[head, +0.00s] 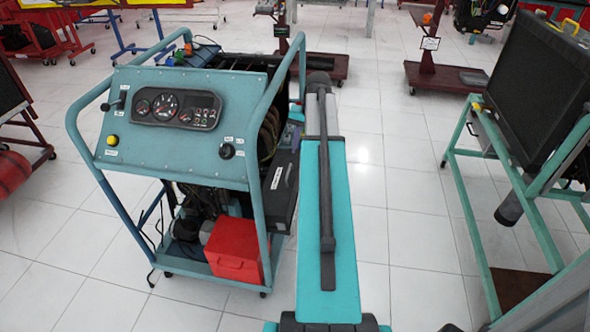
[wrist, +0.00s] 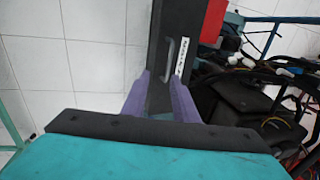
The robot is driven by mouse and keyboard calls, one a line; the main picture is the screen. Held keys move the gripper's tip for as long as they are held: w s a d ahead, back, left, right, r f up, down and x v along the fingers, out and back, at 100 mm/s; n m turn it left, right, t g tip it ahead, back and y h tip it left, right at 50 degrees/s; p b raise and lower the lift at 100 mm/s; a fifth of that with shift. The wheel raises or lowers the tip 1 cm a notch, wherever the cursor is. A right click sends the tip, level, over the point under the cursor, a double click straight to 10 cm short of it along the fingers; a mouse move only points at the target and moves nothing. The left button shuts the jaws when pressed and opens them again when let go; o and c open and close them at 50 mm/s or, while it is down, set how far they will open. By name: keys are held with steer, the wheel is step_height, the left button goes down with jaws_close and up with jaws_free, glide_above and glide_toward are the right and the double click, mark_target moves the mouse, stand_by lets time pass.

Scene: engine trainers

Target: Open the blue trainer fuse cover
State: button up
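The blue trainer (head: 180,120) stands left of centre in the head view, with a gauge panel on its sloped top. A black box with a white label (head: 281,190), which looks like the fuse cover, is on its right side. In the wrist view the black cover (wrist: 176,25) runs down the middle, with a metal handle (wrist: 169,62) and a white label. My gripper (wrist: 158,78) shows two purple fingers, spread apart either side of the lower part of the cover, below the handle. Nothing is seen gripped. Contact with the cover cannot be told.
A red box (head: 233,250) sits on the trainer's lower shelf. The trainer's blue tube frame (head: 255,185) rises beside the cover. Cables and dark parts (wrist: 262,90) lie right of the cover in the wrist view. A green stand with a black radiator (head: 535,85) is at right. White floor lies between.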

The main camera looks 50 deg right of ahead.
glide_above(292, 178)
steer(key=s, duration=0.1)
steer(key=f, duration=1)
steer(key=shift+d+f, duration=0.15)
steer(key=shift+d, duration=0.2)
steer(key=shift+w+f, duration=0.2)
steer(key=shift+f, duration=0.25)
steer(key=shift+s, duration=0.1)
jaws_close()
steer(key=shift+r+p, duration=0.1)
steer(key=shift+p, duration=0.2)
